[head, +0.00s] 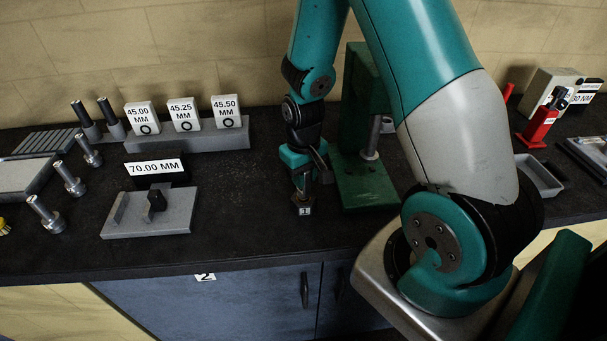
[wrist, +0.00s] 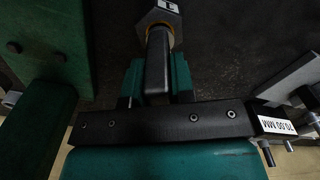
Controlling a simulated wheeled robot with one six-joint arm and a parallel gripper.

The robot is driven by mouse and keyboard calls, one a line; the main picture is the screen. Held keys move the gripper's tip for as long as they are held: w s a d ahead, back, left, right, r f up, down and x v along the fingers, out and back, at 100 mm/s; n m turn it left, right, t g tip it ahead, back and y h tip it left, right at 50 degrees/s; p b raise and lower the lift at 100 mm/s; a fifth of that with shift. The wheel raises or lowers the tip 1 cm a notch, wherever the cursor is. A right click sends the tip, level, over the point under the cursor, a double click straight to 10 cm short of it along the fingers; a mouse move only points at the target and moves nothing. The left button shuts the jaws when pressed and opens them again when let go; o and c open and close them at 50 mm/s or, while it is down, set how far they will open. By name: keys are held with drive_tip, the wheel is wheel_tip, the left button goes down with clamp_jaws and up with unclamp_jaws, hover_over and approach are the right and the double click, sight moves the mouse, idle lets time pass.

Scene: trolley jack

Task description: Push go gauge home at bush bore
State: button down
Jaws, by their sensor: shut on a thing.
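My gripper (head: 300,178) points down at the bench, left of the green press. It is shut on a black bar-like handle (wrist: 158,62), which I take to be the go gauge; it shows between the green fingers in the wrist view. The handle's far end meets a brass-coloured ring (wrist: 153,34) at a dark grey, many-sided piece (wrist: 160,17) with a white label. In the head view a small dark piece with a "1" tag (head: 305,211) is below the gripper. The bore itself is hidden, and how deep the gauge sits cannot be told.
The green press (head: 365,185) stands close right of my gripper. A grey fixture marked 70.00 MM (head: 170,218) lies to the left, with a rack (head: 190,137) of labelled blocks behind. A red bottle jack (head: 540,127) and grey tray (head: 540,176) are at right. Bare bench lies left of the gripper.

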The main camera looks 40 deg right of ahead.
drive_tip(key=shift+f+b, duration=0.35)
drive_tip(key=shift+f, duration=0.25)
drive_tip(key=c, duration=0.9)
unclamp_jaws()
drive_tip(key=shift+r, duration=0.1)
wheel_tip(320, 180, up, 17)
drive_tip(key=shift+r+b, duration=0.2)
drive_tip(key=shift+b, duration=1.05)
